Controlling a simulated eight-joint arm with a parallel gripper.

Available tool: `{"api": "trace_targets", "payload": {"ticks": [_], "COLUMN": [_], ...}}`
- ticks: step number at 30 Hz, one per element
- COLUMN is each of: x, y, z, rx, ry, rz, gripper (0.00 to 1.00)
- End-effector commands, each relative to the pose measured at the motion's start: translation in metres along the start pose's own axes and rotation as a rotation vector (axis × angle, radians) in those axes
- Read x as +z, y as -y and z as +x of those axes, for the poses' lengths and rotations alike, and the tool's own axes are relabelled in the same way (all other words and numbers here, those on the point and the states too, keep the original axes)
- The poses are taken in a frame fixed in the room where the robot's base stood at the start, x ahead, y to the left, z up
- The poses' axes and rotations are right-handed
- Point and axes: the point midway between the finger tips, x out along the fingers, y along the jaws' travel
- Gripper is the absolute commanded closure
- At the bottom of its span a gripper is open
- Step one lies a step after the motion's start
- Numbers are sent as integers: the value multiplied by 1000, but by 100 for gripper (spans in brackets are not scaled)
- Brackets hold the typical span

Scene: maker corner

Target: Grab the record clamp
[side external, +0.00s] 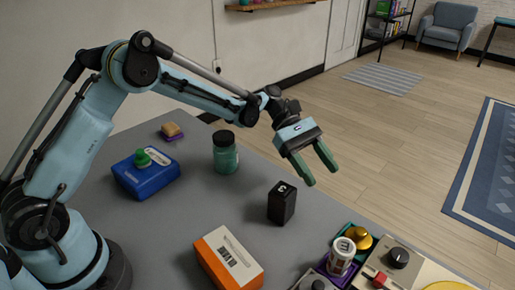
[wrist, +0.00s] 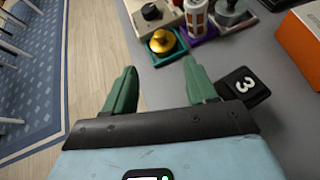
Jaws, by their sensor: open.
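A gold, knob-topped round piece (side external: 359,238) sits in a small green tray (side external: 350,230) at the table's edge; it also shows in the wrist view (wrist: 161,41). I cannot tell for certain which of these two is the record clamp. My gripper (side external: 321,176) is open and empty, above the table edge, behind and apart from both pieces. In the wrist view its fingertips (wrist: 157,68) point towards the gold piece.
A black block marked 3 (side external: 282,203) stands close to the gripper's path. A white-and-orange cylinder (side external: 341,257) stands beside the gold piece. A beige device with a black knob (side external: 398,258), an orange-and-white box (side external: 228,260), a green jar (side external: 226,155) and a blue box (side external: 146,178) are around.

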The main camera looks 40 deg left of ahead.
Motion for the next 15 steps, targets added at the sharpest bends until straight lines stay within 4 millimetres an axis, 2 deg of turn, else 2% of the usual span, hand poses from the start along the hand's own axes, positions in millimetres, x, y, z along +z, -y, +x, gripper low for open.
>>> {"api": "trace_targets", "payload": {"ticks": [3,11,15], "x": [-10,-15,-12], "y": [-1,0,1], "z": [9,20,41], "rx": [-33,-62,-64], "ry": [66,115,115], "rz": [-63,-111,-111], "gripper": [43,43,43]}}
